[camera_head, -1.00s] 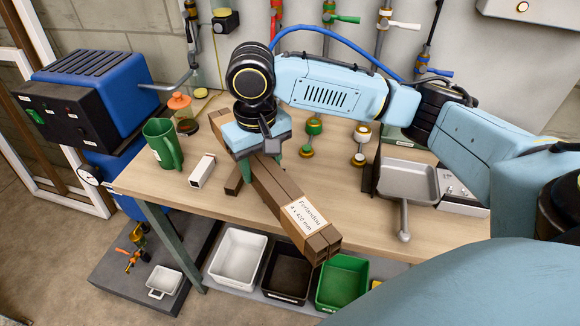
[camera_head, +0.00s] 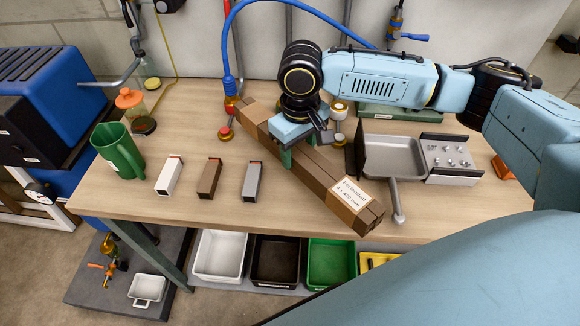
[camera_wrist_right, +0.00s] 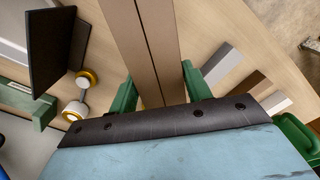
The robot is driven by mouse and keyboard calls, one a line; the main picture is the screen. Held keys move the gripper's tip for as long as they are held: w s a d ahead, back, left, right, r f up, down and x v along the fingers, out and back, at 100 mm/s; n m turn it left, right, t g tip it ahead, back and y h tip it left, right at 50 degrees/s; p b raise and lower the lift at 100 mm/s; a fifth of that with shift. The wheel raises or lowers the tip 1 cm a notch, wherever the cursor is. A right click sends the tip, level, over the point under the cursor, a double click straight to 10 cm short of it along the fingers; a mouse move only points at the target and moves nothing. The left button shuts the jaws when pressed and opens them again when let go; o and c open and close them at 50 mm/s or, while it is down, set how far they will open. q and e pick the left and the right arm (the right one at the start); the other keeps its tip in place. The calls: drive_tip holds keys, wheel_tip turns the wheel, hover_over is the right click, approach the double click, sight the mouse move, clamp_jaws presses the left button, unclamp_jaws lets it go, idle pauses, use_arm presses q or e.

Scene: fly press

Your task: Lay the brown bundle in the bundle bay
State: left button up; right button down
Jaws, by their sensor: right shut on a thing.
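The brown bundle (camera_head: 325,184) is a set of long square tubes with a white label near its front end. It lies diagonally across the worktable in the head view, from back left to front right. My right gripper (camera_head: 298,155) is shut on it near its middle, from above. In the right wrist view the bundle (camera_wrist_right: 130,40) runs between the green fingertips (camera_wrist_right: 157,88). I cannot tell whether it touches the tabletop or hangs just above. No bay marked for the bundle can be made out. My left gripper is not in view.
White (camera_head: 168,176), brown (camera_head: 209,179) and grey (camera_head: 252,181) short profiles stand left of the bundle, with a green mug (camera_head: 118,152) beyond. A grey pan (camera_head: 393,158) stands close on its right. Several bins, including a green one (camera_head: 331,284), sit under the front edge.

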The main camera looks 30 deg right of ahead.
wheel_tip(320, 180, down, 4)
drive_tip(key=shift+f+b, duration=0.15)
drive_tip(key=shift+b, duration=0.2)
drive_tip(key=shift+w+f, duration=0.1)
drive_tip(key=shift+f, duration=0.4)
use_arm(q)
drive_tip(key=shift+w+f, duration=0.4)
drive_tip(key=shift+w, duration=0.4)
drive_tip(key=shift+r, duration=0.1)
use_arm(e)
drive_tip(key=shift+f, duration=0.1)
drive_tip(key=c, duration=1)
unclamp_jaws()
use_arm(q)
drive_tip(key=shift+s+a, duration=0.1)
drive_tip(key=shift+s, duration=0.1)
use_arm(e)
drive_tip(key=o, duration=0.3)
drive_tip(key=shift+o, duration=0.2)
